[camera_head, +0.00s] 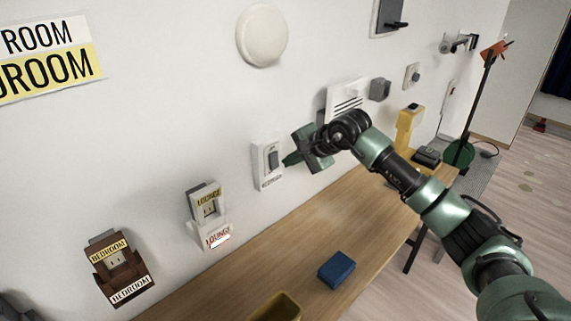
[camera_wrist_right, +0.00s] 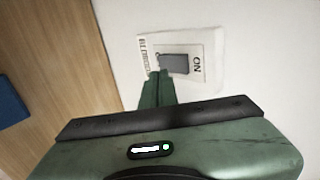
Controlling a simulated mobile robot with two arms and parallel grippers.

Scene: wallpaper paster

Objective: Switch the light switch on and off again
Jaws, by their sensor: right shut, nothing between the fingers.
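The light switch is a white wall plate (camera_head: 261,178) with a dark grey rocker (camera_head: 273,159), mounted on the wall above the table. In the right wrist view the plate (camera_wrist_right: 214,48) shows the word ON beside the rocker (camera_wrist_right: 174,63). My right gripper (camera_head: 287,161) is shut and empty, with its green fingertips just right of the plate in the head view. In the wrist view the fingertips (camera_wrist_right: 158,76) overlap the plate at the rocker's edge; I cannot tell whether they touch it. My left gripper is not in view.
A white LOUNGE socket (camera_head: 207,208) and a brown BEDROOM socket (camera_head: 117,262) are on the wall at left. A blue block (camera_head: 337,269) and a yellow container (camera_head: 277,306) are on the wooden table (camera_head: 262,254). A vented white box (camera_head: 345,97) is behind my right wrist.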

